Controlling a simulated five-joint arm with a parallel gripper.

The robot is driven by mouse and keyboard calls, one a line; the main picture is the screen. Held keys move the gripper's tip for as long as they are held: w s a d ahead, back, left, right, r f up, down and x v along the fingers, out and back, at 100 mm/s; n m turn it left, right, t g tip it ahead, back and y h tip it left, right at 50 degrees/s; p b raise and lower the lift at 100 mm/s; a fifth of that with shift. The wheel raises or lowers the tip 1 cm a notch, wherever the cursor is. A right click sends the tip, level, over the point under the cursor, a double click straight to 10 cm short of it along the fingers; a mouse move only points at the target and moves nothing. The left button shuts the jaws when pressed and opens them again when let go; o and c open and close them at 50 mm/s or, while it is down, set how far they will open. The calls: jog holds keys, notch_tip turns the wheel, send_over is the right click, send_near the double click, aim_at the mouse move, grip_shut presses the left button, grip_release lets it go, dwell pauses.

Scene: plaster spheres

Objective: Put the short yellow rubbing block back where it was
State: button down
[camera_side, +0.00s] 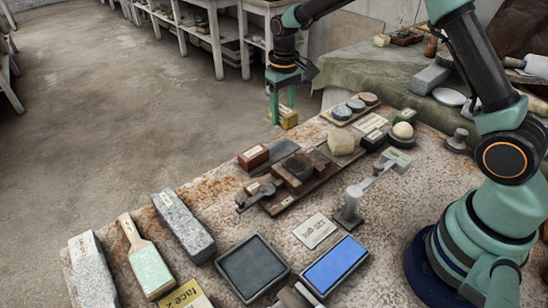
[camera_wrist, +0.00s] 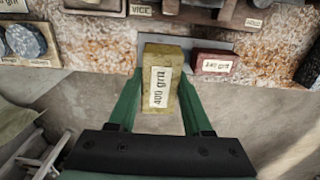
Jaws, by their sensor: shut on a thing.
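My gripper (camera_side: 283,108) is shut on the short yellow rubbing block (camera_side: 289,118), which carries a pale label. In the wrist view the block (camera_wrist: 164,90) sits upright between the green fingers of my gripper (camera_wrist: 161,79). It appears at the table's far edge, with floor showing around it; its exact height is unclear. A dark red labelled block (camera_side: 253,157) lies on a flat grey plate (camera_side: 276,153) at that edge. In the wrist view the red block (camera_wrist: 213,63) is right of the yellow one, and the plate (camera_wrist: 195,45) shows partly behind it.
A wooden vice (camera_side: 298,170) stands beside the grey plate. A board with several round stones (camera_side: 356,106) lies at the table's far end. Open floor (camera_side: 130,120) lies beyond the edge.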

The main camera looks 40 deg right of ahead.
aim_at(282, 148)
notch_tip(282, 148, down, 9)
jog(key=shift+r, duration=0.2)
jog(key=shift+f, duration=0.15)
dwell(0.3)
jog(key=shift+c, duration=1.6)
grip_release()
